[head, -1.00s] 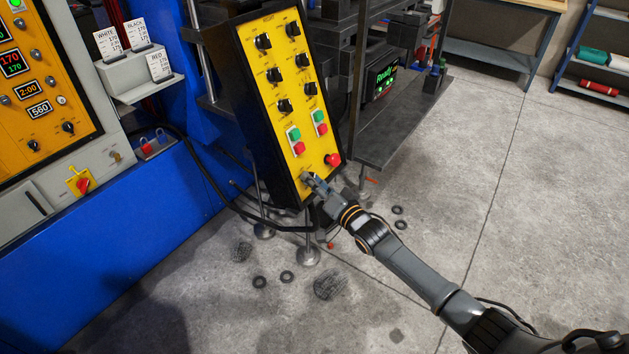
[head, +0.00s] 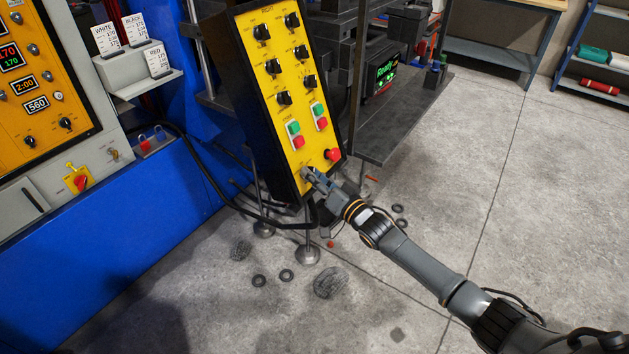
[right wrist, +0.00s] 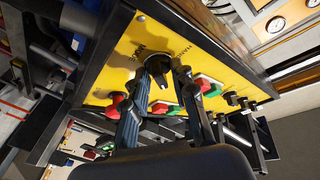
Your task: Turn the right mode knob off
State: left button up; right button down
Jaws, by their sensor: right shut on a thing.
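The right mode knob (right wrist: 158,64) is a black rotary knob with a pale mark, low on a tilted yellow panel (head: 289,100). In the right wrist view my right gripper (right wrist: 166,72) has its fingers on both sides of the knob and is shut on it. In the head view the gripper (head: 310,174) reaches the panel's bottom left corner from the lower right and hides most of the knob. My left gripper is in neither view.
A red button (head: 333,155) sits just right of my gripper. Green and red buttons and several black knobs are higher on the panel. A dark metal shelf (head: 400,130) stands to the right. Several black rings and a mesh piece (head: 331,283) lie on the open concrete floor.

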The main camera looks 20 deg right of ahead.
jog(key=n+y+b, duration=0.1)
jog(key=n+b, duration=0.1)
jog(key=n, duration=0.1)
jog(key=n+g+y+b, duration=0.1)
jog(key=n+y+b, duration=0.1)
jog(key=n, duration=0.1)
jog(key=n+y+b, duration=0.1)
jog(key=n+b, duration=0.1)
jog(key=n, duration=0.1)
jog(key=shift+w+d+f+n+g+y+b, duration=0.2)
jog(key=shift+n+g+y+b, duration=0.1)
jog(key=shift+y+b, duration=0.1)
jog(key=shift+r, duration=0.1)
jog(key=c, duration=1.4)
grip_release()
jog(key=shift+s, duration=0.1)
